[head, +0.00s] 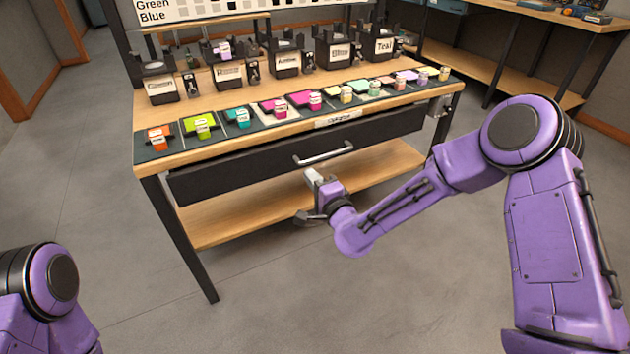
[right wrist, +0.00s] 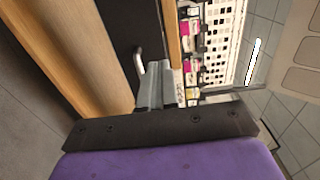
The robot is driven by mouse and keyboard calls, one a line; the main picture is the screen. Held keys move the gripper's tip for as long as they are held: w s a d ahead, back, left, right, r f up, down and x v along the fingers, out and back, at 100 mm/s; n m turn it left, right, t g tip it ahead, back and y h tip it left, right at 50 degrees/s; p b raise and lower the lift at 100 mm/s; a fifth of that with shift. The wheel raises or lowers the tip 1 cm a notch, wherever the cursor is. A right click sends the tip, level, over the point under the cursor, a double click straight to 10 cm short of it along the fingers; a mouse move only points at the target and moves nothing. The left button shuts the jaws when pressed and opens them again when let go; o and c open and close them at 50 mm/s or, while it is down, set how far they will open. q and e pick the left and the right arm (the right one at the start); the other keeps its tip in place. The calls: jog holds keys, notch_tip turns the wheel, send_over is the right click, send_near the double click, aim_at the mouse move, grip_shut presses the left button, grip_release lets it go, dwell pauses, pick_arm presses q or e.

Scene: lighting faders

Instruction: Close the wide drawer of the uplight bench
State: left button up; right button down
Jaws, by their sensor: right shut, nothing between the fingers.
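The wide drawer (head: 260,157) has a dark front under the top of the uplight bench (head: 146,158). Its front sits close under the bench edge; I cannot tell how far it stands out, if at all. Its silver bar handle (head: 323,154) is at the middle of the front. My right gripper (head: 311,175) is shut and empty, just below and in front of the handle. In the right wrist view the shut fingers (right wrist: 155,88) point toward the dark front, beside the handle (right wrist: 139,63); contact cannot be told. My left gripper is out of view.
Several coloured blocks (head: 201,124) sit along the bench top's front, with labelled holders (head: 286,59) behind them. A wooden lower shelf (head: 215,225) lies below the drawer. Another bench (head: 490,70) stands at the back right. The floor in front (head: 270,290) is clear.

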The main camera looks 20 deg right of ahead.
jog(key=c, duration=1.4)
grip_release()
jog(key=shift+s+d+r+p, duration=0.2)
jog(key=shift+s+r+p, duration=0.1)
jog(key=shift+s+p, duration=0.1)
jog(key=shift+c, duration=0.2)
jog(key=o, duration=0.3)
jog(key=shift+h, duration=0.5)
jog(key=d, duration=0.1)
jog(key=d+p, duration=0.1)
jog(key=d, duration=0.1)
jog(key=w+d+p, duration=0.1)
jog(key=shift+w+d+r, duration=0.1)
jog(key=shift+d+r, duration=0.05)
jog(key=shift+r, duration=0.25)
jog(key=g, duration=0.2)
send_near(329, 156)
jog(key=shift+y, duration=0.5)
jog(key=x, duration=0.8)
jog(key=shift+w+d+f+b, duration=0.1)
jog(key=shift+d+f+b, duration=0.05)
jog(key=shift+d+b, duration=0.2)
jog(key=shift+w+a, duration=0.15)
jog(key=shift+w, duration=0.3)
grip_shut()
